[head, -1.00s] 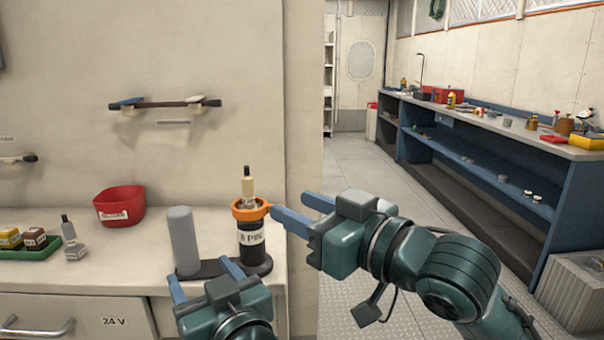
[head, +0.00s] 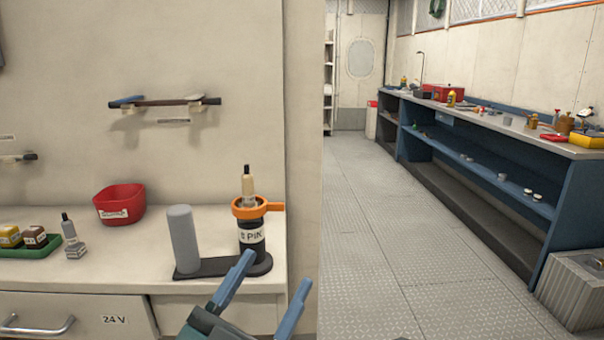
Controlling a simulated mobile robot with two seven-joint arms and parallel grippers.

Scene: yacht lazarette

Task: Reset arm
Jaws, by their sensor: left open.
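My left gripper (head: 277,270) is at the bottom of the head view, in front of the counter's right end. Its two blue fingers are spread apart with nothing between them. Just behind it a black cylinder labelled "8 PIN" (head: 251,232) stands upright on a dark base plate (head: 208,268). An orange ring with a side tab (head: 257,208) sits around its top, and a beige and black connector (head: 248,185) stands up out of it. A grey cylinder (head: 183,238) stands on the same plate. My right gripper is out of view.
The counter (head: 140,277) also holds a red bin (head: 119,205), a small grey and black connector (head: 72,238) and a green tray (head: 40,247) with small blocks. Open floor (head: 380,230) lies to the right, before a long blue workbench (head: 470,125) carrying several items.

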